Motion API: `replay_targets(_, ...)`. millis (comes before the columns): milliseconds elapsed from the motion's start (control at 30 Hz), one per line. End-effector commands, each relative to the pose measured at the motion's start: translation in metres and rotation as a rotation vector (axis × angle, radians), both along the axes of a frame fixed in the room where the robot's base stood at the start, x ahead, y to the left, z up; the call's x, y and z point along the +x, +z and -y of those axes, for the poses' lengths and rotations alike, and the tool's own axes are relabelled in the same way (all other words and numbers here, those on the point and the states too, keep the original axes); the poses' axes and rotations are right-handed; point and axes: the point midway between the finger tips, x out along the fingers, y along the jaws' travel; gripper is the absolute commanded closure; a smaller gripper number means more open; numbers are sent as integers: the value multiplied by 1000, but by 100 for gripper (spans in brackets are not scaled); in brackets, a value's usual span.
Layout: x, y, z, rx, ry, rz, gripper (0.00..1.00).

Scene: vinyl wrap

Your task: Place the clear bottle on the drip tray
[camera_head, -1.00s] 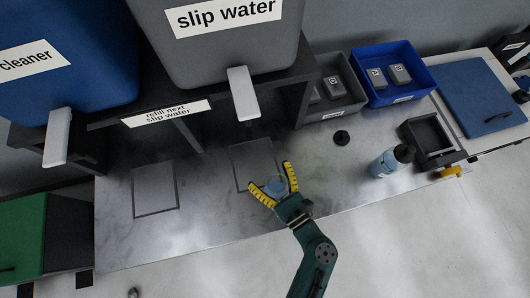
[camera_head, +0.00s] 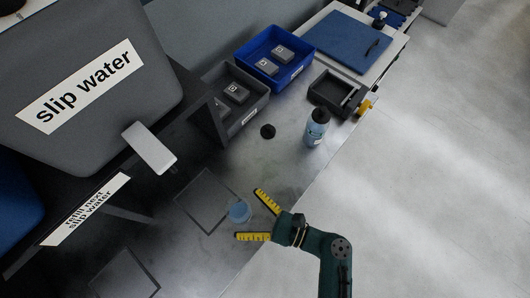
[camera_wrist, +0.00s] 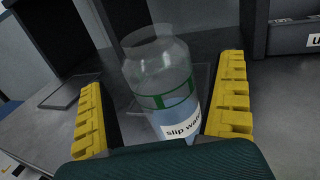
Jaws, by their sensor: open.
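The clear bottle (camera_head: 239,211), with blue liquid low inside, stands upright at the right edge of a flat, dark-rimmed grey drip tray (camera_head: 202,200) below the slip water spout. I cannot tell how much of its base is on the tray. In the wrist view the clear bottle (camera_wrist: 160,75) has an open neck, a green band and a "slip water" label. My gripper (camera_head: 248,213) is open with yellow fingers, its tips just at the bottle's near side. In the wrist view my gripper (camera_wrist: 161,72) has a finger on each side of the bottle, with gaps visible.
The slip water tank (camera_head: 90,90) and its spout (camera_head: 149,147) hang over the left. A black cap (camera_head: 267,131), a labelled blue bottle (camera_head: 316,130), a black open tray (camera_head: 334,92), and grey (camera_head: 248,115) and blue (camera_head: 274,78) bins stand farther back.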

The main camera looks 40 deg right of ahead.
Motion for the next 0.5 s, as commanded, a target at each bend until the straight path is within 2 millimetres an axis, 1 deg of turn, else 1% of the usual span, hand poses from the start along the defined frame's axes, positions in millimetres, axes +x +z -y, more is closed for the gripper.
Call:
replay_targets(33,-10,0,7,0,-10,0,0)
replay_targets(100,-22,0,13,0,-9,0,0)
replay_targets(200,-34,0,18,0,-5,0,0)
replay_targets(333,-43,0,22,-1,-2,0,0)
replay_targets(500,-45,0,22,-1,1,0,0)
